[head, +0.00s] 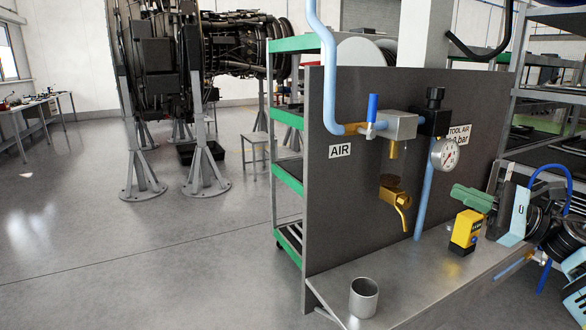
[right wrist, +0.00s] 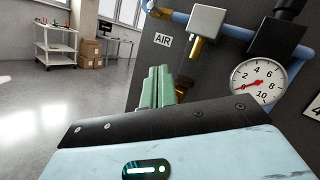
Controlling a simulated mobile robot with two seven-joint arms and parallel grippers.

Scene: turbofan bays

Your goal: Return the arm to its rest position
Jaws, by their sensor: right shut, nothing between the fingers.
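My right gripper (head: 460,194) comes in from the right in the head view, its green fingers pointing left, in front of the grey panel (head: 345,220). The fingers are closed together and hold nothing. They also show in the right wrist view (right wrist: 157,87), upright beyond the dark edge of my own wrist. They are apart from the brass drain tap (head: 402,205), which is to their left, and above the yellow device (head: 466,231) on the ledge. My left gripper is in neither view.
The panel carries a blue-handled valve (head: 373,110), a blue pipe and a round gauge (head: 444,154). A metal cup (head: 363,297) stands on the ledge (head: 405,275). A green-edged shelf rack (head: 288,180) is behind the panel. An engine on stands (head: 205,165) is farther back. Open floor lies left.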

